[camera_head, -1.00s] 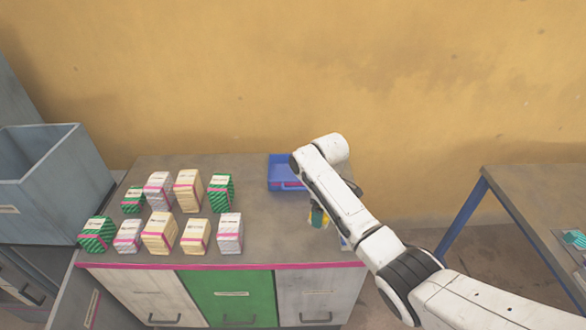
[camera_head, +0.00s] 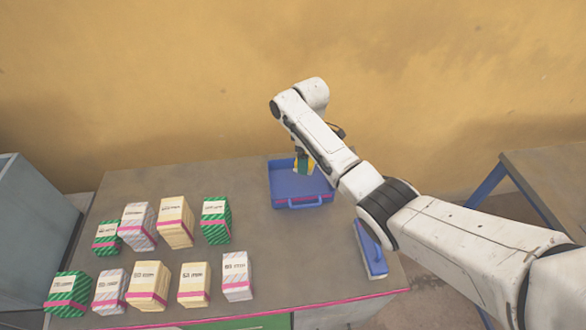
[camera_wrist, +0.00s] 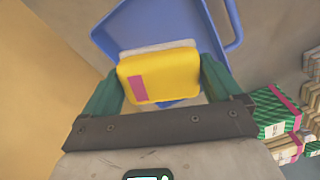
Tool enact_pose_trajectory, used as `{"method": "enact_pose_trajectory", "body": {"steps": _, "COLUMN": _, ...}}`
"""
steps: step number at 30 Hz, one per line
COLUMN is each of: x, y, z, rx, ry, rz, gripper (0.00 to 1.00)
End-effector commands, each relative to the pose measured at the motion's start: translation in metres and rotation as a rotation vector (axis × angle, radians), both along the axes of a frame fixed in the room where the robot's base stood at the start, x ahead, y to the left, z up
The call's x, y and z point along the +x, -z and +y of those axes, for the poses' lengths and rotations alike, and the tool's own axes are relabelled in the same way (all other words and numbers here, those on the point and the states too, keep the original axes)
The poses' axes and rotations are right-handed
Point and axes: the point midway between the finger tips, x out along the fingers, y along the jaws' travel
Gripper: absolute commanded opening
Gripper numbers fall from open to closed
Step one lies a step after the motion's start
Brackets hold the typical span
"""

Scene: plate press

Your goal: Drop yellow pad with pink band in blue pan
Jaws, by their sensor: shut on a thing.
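The yellow pad with a pink band (camera_wrist: 165,75) is between the two green fingers of my gripper (camera_wrist: 155,88) in the wrist view. My gripper (camera_head: 303,168) is shut on it, and a bit of yellow shows between the fingers in the head view. The blue pan (camera_head: 294,188) is at the back of the counter, with a handle at its front. The pad is held over the pan, apart from its floor as far as I can tell. The pan (camera_wrist: 205,20) also shows behind the pad in the wrist view. My arm hides part of the counter's right side.
Several green, white and yellow boxes (camera_head: 147,285) stand in two rows on the left of the grey counter (camera_head: 250,165). A blue-edged pad-like thing (camera_head: 370,250) lies at the right edge, partly behind my arm. A wall stands behind. Another table (camera_head: 550,175) is at the right.

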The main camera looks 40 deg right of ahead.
Motion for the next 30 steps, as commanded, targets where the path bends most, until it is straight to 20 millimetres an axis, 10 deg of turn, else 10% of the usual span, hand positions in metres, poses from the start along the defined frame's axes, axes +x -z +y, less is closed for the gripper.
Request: {"method": "enact_pose_trajectory", "body": {"steps": 30, "x": 0.0, "y": 0.06, "z": 0.0, "rx": -0.001, "ry": 0.001, "rz": -0.001, "gripper": 0.64}}
